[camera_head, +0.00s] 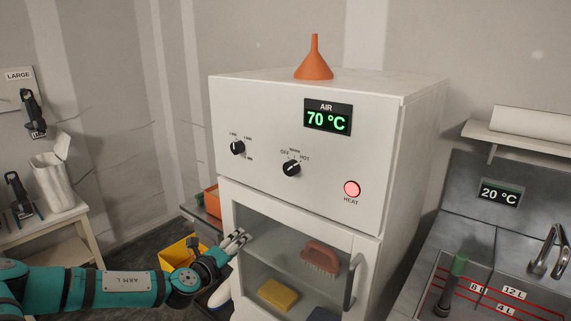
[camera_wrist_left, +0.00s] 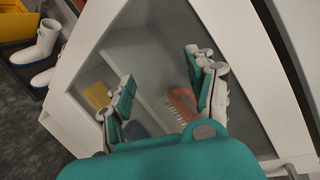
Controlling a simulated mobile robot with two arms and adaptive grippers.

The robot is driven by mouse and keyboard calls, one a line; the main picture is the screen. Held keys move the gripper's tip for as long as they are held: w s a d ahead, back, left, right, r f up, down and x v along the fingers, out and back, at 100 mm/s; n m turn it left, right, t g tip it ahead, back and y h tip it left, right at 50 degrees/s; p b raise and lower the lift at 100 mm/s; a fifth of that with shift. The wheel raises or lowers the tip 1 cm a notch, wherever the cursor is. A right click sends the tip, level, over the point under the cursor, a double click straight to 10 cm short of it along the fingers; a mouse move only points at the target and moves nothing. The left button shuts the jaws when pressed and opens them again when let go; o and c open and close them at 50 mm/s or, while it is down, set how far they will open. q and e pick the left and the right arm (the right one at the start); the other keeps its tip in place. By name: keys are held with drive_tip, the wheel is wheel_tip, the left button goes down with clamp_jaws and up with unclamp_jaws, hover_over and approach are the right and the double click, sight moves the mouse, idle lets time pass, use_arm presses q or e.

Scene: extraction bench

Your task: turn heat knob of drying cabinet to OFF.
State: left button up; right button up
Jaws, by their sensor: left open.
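The drying cabinet (camera_head: 260,110) is a white box with a glass door below its control panel. The heat knob (camera_head: 291,169) is black, on the panel under OFF, a middle mark and HOT; its pointer appears turned toward HOT. The round HEAT lamp (camera_head: 352,188) glows red. The AIR display (camera_head: 327,119) reads 70 °C. My left gripper (camera_head: 238,242) is open and empty, low in front of the door's left side, below the knob. In the left wrist view its spread fingers (camera_wrist_left: 163,75) face the glass; the knob is out of that view. My right gripper is not in view.
A second black knob (camera_head: 237,148) sits left of the heat knob. The door handle (camera_head: 352,272) stands out at the right. Behind the glass are a brush (camera_head: 320,258) and a yellow sponge (camera_head: 278,294). An orange funnel (camera_head: 314,60) stands on top. A sink (camera_head: 500,285) is right.

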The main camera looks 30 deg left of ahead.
use_arm(q)
drive_tip(key=s+d+r+m+t+h+p, duration=0.1)
drive_tip(key=s+d+r+m, duration=0.25)
drive_tip(key=r, duration=0.45)
drive_tip(key=s+d+r+m+t+h, duration=0.1)
drive_tip(key=s+d+r+m+h, duration=0.2)
drive_tip(key=r, duration=0.5)
drive_tip(key=s+d+r+m+t+p, duration=0.1)
drive_tip(key=s+d+r+m, duration=0.2)
drive_tip(key=s+d+r, duration=0.35)
drive_tip(key=p, duration=0.3)
approach(288, 170)
drive_tip(key=w+p, duration=0.2)
drive_tip(key=w, duration=0.2)
drive_tip(key=w+p, duration=0.3)
drive_tip(key=w, duration=0.1)
drive_tip(key=shift+w+d+r, duration=0.1)
drive_tip(key=shift+w+r, duration=0.15)
drive_tip(key=shift+w+d+f+p, duration=0.1)
drive_tip(key=shift+w+f+p, duration=0.1)
drive_tip(key=shift+w+p, duration=0.2)
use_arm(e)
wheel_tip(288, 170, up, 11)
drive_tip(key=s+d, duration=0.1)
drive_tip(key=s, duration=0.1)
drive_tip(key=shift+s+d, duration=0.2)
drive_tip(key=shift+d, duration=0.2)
